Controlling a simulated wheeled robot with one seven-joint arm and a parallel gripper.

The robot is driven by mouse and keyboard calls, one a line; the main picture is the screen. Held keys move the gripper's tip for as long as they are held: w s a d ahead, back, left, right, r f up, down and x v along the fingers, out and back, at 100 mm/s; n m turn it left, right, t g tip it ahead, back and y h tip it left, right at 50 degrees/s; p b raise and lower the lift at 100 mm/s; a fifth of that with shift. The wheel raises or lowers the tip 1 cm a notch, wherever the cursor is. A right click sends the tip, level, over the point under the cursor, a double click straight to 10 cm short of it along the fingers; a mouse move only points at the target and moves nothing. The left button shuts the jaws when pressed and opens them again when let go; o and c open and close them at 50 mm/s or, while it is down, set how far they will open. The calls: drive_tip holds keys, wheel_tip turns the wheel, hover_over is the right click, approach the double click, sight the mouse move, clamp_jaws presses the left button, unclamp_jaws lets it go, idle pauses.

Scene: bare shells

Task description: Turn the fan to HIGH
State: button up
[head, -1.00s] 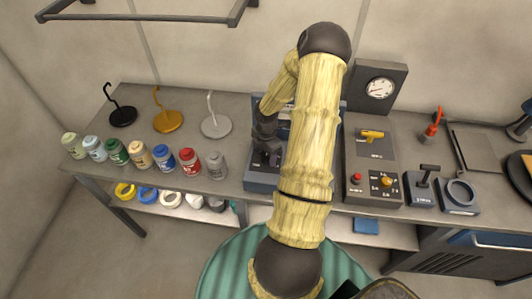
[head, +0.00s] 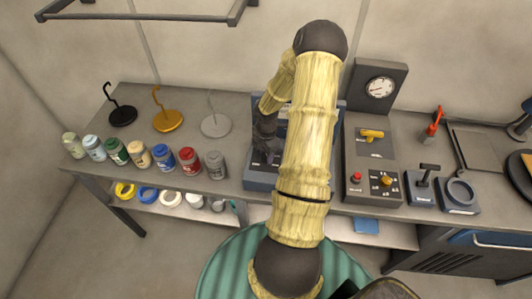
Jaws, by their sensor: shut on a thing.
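A blue-grey control unit (head: 259,181) stands on the bench, mostly behind my arm. My gripper (head: 266,159) points down at the front left of its panel. It is shut on a small control there, which the dark fingers hide. The setting and the labels on this unit are too small or covered to read. I cannot make out a fan or the word HIGH.
To the right is a box with a red button (head: 357,178) and a yellow knob (head: 386,181). A yellow handle (head: 372,134) and a gauge (head: 380,87) are behind it. Several paint jars (head: 163,158) line the left front edge. Hook stands (head: 168,121) are behind them.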

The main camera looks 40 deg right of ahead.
drive_tip(key=m, duration=0.3)
drive_tip(key=shift+m, duration=0.4)
drive_tip(key=m+b, duration=0.1)
drive_tip(key=m, duration=0.2)
drive_tip(key=shift+m, duration=0.3)
drive_tip(key=m+b, duration=0.1)
drive_tip(key=m, duration=0.5)
drive_tip(key=shift+b, duration=0.35)
drive_tip(key=m+b, duration=0.1)
drive_tip(key=m, duration=0.4)
drive_tip(key=m+b, duration=0.1)
drive_tip(key=m, duration=0.3)
drive_tip(key=shift+m+b, duration=0.3)
drive_tip(key=shift+b, duration=0.1)
drive_tip(key=o, duration=1)
drive_tip(key=shift+r, duration=0.1)
wheel_tip(320, 180, up, 17)
drive_tip(key=b, duration=0.3)
drive_tip(key=shift+r, duration=0.15)
